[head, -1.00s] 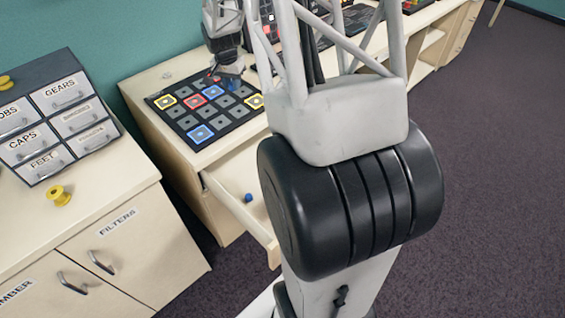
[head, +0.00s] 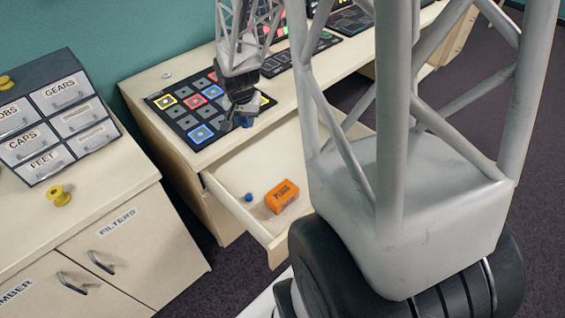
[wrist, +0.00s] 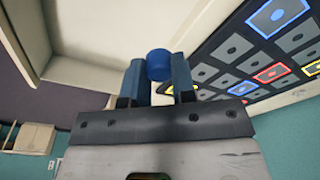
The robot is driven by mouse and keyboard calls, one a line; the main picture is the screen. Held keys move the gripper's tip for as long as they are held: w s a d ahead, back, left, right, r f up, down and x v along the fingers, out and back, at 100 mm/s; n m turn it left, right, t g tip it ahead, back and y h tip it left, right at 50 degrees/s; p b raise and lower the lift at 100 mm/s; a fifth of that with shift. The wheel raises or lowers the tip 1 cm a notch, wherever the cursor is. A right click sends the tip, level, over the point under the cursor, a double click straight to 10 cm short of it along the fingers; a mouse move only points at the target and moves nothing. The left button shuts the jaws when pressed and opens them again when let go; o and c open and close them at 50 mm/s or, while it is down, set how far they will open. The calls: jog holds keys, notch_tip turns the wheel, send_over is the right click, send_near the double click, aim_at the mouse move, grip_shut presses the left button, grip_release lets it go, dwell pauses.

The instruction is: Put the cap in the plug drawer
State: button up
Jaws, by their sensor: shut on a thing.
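My gripper (head: 243,112) is shut on a blue cap (head: 246,122). In the head view they are above the near right edge of the button panel, beside the open drawer (head: 232,204). In the wrist view the blue cap (wrist: 160,65) sits between the two fingertips (wrist: 159,75). The drawer is pulled out below the panel. Inside it lie a small blue piece (head: 248,197) and an orange box (head: 281,196) whose print is too small to read surely. My arm hides the drawer's right part.
The dark panel (head: 185,122) with coloured square frames lies on the desk top. At left, a cabinet (head: 110,225) carries a yellow spool (head: 60,196) and a small drawer unit (head: 72,110) labelled gears, caps and feet. More dark panels (head: 300,50) lie farther back.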

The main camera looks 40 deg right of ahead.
jog(key=shift+s+a, duration=0.5)
jog(key=shift+s, duration=0.6)
send_over(249, 181)
jog(key=s, duration=0.4)
notch_tip(249, 181, down, 14)
jog(key=shift+f, duration=0.15)
jog(key=shift+s+a, duration=0.1)
notch_tip(249, 181, down, 14)
jog(key=shift+r, duration=0.15)
jog(key=shift+w, duration=0.2)
jog(key=shift+w, duration=0.2)
jog(key=shift+w, duration=1.55)
jog(key=shift+f, duration=0.65)
